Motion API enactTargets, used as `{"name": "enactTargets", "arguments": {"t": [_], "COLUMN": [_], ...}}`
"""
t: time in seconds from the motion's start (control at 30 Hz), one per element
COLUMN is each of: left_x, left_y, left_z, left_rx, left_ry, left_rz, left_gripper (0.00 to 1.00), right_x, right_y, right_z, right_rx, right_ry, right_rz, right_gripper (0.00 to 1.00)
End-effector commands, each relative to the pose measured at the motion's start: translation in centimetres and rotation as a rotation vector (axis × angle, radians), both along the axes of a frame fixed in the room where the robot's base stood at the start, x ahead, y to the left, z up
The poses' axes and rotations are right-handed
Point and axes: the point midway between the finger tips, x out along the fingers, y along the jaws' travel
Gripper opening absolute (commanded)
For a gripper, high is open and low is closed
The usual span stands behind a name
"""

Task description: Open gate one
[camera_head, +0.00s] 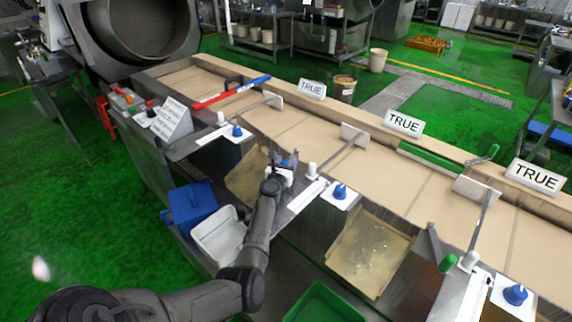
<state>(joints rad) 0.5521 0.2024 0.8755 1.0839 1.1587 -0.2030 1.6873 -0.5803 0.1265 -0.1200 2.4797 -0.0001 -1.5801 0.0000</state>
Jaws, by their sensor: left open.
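A long conveyor with a tan belt (300,125) runs from upper left to lower right. Thin gate arms with pale end plates lie across it: a left one (252,107), a middle one (345,150) and a right one (481,218). I cannot tell by a label which is gate one. White knobs stand at their near ends, at the left (221,118), middle (311,171) and right (468,262). My left gripper (286,161) is open at the conveyor's near edge, just left of the middle white knob. Touching cannot be told. My right gripper is not in view.
Blue cone-shaped knobs (340,191) sit on white plates along the near edge. Tan chutes (368,255) hang below. A blue box (191,204), a white bin (218,237) and a green tray (325,305) are below. TRUE signs (404,123) line the far rail.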

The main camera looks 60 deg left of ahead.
Motion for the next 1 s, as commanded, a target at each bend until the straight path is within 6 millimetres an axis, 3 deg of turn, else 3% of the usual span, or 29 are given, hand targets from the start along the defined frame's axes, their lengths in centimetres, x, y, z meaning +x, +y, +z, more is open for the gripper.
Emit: {"name": "enactTargets", "arguments": {"t": [0.07, 0.6, 0.83, 1.0], "left_x": [0.0, 0.0, -0.1, -1.1], "left_y": [0.0, 0.0, 0.1, 1.6], "left_z": [0.0, 0.0, 0.0, 0.0], "left_rx": [0.0, 0.0, 0.0, 0.0], "left_ry": [0.0, 0.0, 0.0, -0.001], "left_rz": [0.0, 0.0, 0.0, 0.003], "left_gripper": [0.51, 0.0, 0.0, 0.0], "right_x": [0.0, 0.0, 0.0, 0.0], "right_y": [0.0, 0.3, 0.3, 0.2], "right_z": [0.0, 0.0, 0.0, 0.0], "right_rx": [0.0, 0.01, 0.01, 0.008], "right_ry": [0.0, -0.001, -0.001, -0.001], "right_rz": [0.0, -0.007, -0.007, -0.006], "right_gripper": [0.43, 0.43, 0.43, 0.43]}}
